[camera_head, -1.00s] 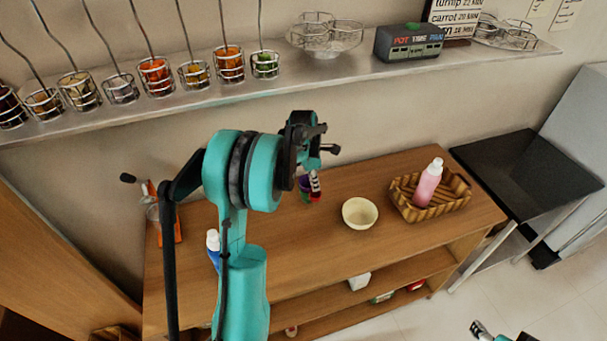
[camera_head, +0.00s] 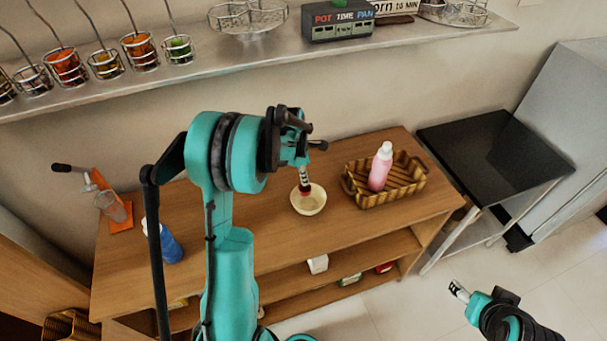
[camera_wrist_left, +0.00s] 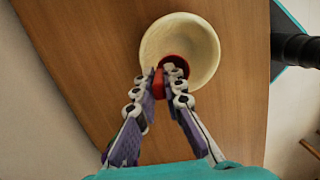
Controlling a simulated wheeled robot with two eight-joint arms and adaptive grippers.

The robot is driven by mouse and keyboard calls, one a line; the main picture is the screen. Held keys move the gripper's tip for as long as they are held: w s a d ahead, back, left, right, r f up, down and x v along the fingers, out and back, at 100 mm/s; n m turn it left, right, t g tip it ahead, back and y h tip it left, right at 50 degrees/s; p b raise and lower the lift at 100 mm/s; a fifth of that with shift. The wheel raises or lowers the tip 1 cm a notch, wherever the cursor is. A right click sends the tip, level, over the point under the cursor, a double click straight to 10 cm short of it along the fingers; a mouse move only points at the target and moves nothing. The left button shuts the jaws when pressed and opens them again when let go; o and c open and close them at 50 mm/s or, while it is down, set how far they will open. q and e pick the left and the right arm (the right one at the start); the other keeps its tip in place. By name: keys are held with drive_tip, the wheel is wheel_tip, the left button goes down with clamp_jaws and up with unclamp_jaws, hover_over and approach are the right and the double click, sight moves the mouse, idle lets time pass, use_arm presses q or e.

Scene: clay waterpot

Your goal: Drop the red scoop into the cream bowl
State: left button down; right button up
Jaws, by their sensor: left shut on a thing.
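The cream bowl (camera_head: 312,206) stands on the wooden table, left of the basket; it also shows in the left wrist view (camera_wrist_left: 205,45). My left gripper (camera_head: 305,189) reaches down over the bowl's back edge. In the left wrist view, its fingers (camera_wrist_left: 165,82) are shut on the red scoop (camera_wrist_left: 175,62). The scoop overlaps the bowl's near rim and inside in that view; I cannot tell whether they touch. The fingers hide part of the scoop. My right gripper (camera_head: 459,291) is at the lower right, over the floor, away from the bowl; its opening is unclear.
A woven basket (camera_head: 402,188) with a pink bottle (camera_head: 380,167) stands right of the bowl. A blue bottle (camera_head: 170,246) and an orange stand (camera_head: 120,219) are at the table's left. A metal wall shelf (camera_head: 240,58) with jars runs behind. Bare tabletop lies in front of the basket.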

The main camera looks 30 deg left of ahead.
use_arm(q)
wheel_tip(320, 180, down, 2)
drive_tip(key=shift+f+b, duration=0.1)
drive_tip(key=shift+b, duration=0.35)
drive_tip(key=c, duration=1.5)
unclamp_jaws()
drive_tip(key=shift+c, duration=0.2)
wheel_tip(320, 180, up, 12)
drive_tip(key=s+a, duration=0.1)
drive_tip(key=shift+s+a, duration=0.15)
